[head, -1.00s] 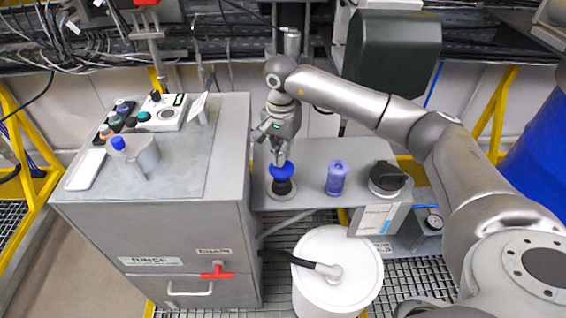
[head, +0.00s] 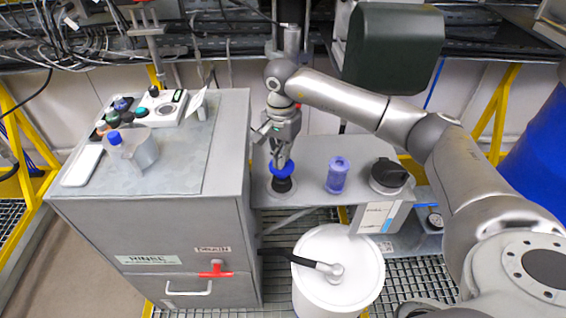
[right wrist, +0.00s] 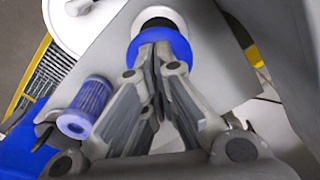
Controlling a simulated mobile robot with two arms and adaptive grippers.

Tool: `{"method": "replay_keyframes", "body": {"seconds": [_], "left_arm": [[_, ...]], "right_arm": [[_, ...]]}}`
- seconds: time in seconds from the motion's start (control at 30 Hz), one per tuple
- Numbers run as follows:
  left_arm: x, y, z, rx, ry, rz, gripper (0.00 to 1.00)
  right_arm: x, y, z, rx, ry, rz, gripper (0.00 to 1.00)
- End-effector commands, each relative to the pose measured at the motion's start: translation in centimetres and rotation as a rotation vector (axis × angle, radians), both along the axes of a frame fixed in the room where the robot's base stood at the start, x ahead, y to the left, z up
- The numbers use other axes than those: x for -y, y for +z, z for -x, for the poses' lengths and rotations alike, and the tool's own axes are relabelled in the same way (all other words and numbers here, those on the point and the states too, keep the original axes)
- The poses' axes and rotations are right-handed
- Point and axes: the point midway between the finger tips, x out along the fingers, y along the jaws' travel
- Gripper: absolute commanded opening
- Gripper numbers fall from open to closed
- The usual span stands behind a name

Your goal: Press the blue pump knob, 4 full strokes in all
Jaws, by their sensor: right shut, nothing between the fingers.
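The blue pump knob (head: 282,169) sits on a black stem (head: 282,185) in a round pale base on the grey shelf. In the right wrist view the knob (right wrist: 172,45) is a blue disc just beyond the fingertips. My right gripper (head: 280,160) is shut and empty, pointing down directly over the knob. Its fingertips (right wrist: 152,52) overlap the knob in the picture and look to be at its top; whether they touch it is hard to tell. My left gripper is not in view.
A blue-violet cylinder (head: 337,175) and a black rotary knob (head: 388,175) stand right of the pump on the shelf (head: 312,150). A grey cabinet (head: 180,225) with a beaker (head: 138,148) and a control box is at left. A white drum (head: 338,280) stands below.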

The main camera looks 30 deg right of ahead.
Motion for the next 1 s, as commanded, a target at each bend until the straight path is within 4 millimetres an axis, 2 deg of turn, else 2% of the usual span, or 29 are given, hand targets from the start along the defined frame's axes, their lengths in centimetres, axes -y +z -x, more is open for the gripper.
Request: {"method": "replay_keyframes", "body": {"seconds": [0.6, 1.0], "left_arm": [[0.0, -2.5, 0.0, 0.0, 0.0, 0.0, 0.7], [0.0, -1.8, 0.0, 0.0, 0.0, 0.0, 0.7]], "right_arm": [[0.0, -3.2, 0.1, -0.006, 0.0, 0.002, 0.0], [0.0, -2.4, 0.2, -0.007, 0.001, 0.002, 0.0]]}}
